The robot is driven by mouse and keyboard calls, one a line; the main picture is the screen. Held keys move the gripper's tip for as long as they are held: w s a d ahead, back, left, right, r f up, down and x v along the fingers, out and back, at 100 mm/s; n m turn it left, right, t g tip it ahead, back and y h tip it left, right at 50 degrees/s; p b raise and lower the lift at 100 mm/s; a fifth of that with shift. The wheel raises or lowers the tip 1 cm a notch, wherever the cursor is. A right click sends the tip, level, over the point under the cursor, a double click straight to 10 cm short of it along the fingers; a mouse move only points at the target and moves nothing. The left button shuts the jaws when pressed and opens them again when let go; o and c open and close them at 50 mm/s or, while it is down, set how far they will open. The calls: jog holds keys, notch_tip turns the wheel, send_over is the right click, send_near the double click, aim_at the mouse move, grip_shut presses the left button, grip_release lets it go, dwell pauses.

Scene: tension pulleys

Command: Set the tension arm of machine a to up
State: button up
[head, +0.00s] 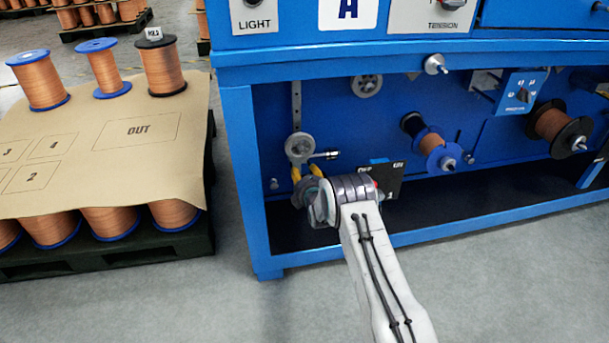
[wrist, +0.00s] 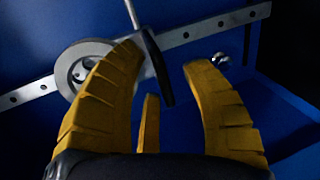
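Machine A is the blue frame marked by the letter A sign (head: 348,12). Its tension arm shows as a grey pulley (head: 299,146) on a vertical holed rail (head: 296,104), with a dark-tipped handle (head: 325,155) pointing right. In the wrist view the pulley (wrist: 78,72) and the black handle grip (wrist: 157,67) appear close ahead. My gripper (head: 305,172) is just below the handle, and its yellow fingers are spread. In the wrist view my gripper (wrist: 163,58) has the grip showing between its fingertips, nearer the left one. I cannot tell whether they touch.
A spool (head: 430,145) and a larger copper spool (head: 555,128) are mounted to the right. A dark panel (head: 385,178) is behind my wrist. The blue frame post (head: 240,170) stands left. A pallet with a cardboard sheet (head: 100,180) and copper spools is farther left.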

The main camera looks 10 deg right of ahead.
grip_shut()
jog(key=shift+r, duration=0.1)
dwell(0.3)
